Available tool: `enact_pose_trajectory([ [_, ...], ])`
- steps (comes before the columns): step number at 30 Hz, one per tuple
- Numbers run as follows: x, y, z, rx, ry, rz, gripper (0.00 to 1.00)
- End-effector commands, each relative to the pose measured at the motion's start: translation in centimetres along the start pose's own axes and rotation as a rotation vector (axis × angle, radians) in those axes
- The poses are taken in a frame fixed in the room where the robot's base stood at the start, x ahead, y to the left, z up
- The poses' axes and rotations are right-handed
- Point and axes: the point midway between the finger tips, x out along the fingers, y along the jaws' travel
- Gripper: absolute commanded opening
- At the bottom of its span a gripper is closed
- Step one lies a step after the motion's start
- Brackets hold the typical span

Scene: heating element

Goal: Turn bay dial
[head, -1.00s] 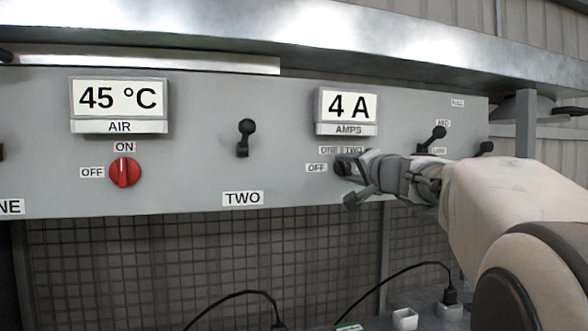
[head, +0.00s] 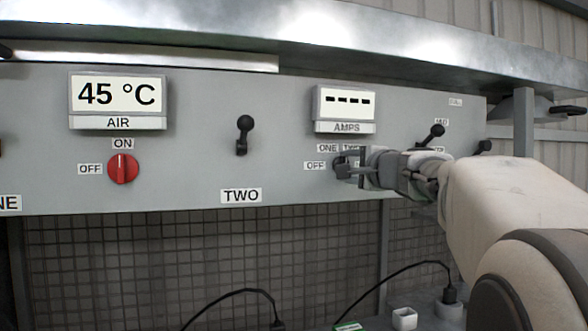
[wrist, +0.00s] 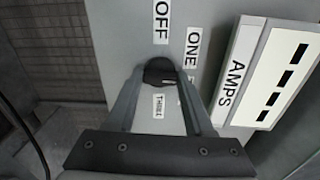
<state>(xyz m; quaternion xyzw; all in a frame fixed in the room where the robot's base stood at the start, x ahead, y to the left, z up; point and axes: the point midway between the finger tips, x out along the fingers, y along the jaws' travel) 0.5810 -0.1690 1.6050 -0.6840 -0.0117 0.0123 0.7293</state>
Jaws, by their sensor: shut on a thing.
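The bay dial, a small black knob (head: 341,163), sits on the grey panel below the AMPS display (head: 345,104). The labels OFF and ONE show beside it in the head view. In the wrist view the dial (wrist: 160,70) is between my finger ends, with OFF, ONE and THREE labels around it; another label is partly hidden. My gripper (head: 358,166) reaches in from the right and is shut on the dial. Its fingers also show in the wrist view (wrist: 160,78). The AMPS display shows dashes. Which label the dial points to is unclear.
A red ON/OFF knob (head: 123,169) is at the left under the AIR display (head: 118,96), which reads 45 °C. A black toggle lever (head: 243,134) stands above the TWO label. Another lever (head: 432,135) is just above my wrist. A metal shelf (head: 300,45) overhangs the panel.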

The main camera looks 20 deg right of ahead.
Motion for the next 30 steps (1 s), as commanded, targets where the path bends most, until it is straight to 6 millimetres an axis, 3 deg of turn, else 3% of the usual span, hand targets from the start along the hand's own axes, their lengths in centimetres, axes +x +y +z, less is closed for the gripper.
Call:
enact_pose_trajectory([
  [15, 0.01, -0.03, -0.01, 0.371, 0.000, 0.001, 0.00],
  [30, 0.00, -0.02, 0.01, 0.461, 0.000, 0.000, 0.00],
])
